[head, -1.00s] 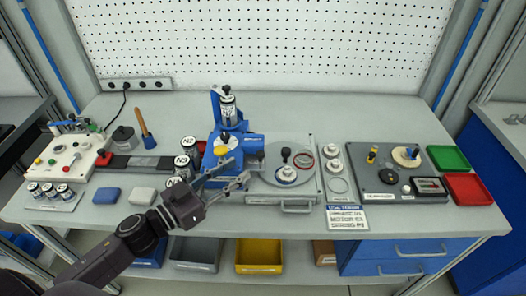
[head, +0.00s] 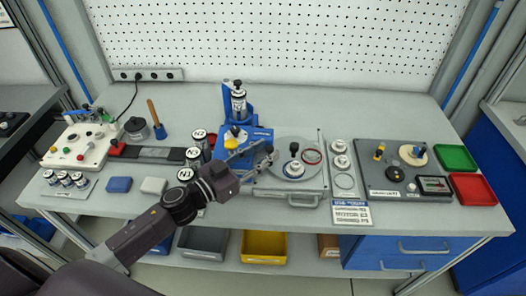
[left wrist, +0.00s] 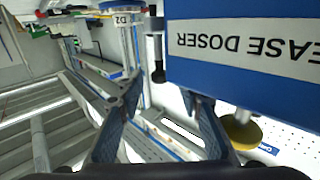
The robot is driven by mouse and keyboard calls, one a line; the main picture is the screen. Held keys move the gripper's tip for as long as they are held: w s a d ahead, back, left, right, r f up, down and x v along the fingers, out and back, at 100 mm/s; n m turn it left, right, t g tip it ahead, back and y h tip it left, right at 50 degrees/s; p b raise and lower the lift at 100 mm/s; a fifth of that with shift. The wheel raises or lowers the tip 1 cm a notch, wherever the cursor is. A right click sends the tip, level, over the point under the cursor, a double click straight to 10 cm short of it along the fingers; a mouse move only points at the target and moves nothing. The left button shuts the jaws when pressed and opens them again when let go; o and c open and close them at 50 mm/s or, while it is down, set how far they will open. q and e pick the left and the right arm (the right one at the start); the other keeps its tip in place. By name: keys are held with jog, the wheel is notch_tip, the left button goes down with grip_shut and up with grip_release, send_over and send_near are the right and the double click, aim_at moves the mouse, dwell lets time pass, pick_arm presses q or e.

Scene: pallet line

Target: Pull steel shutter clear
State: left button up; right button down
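My left gripper (head: 264,153) is open and empty, reaching from the left in front of the blue grease doser (head: 259,134). In the left wrist view my left gripper (left wrist: 163,96) has its two fingers spread apart. The doser's blue face (left wrist: 245,65), with lettering upside down, fills the upper right there. No part labelled as the steel shutter can be read. A grey flat unit (head: 315,185) with a round plate and a front handle (head: 303,201) lies right of the doser, partly behind my gripper. My right gripper is not in view.
Labelled cans (head: 187,174) stand left of the doser, close to my left arm. A grey panel (head: 400,190) with knobs and red (head: 473,188) and green (head: 455,158) trays is at the right. A blue block (head: 118,184) and a white block lie at the front left.

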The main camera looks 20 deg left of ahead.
pick_arm(q)
grip_shut()
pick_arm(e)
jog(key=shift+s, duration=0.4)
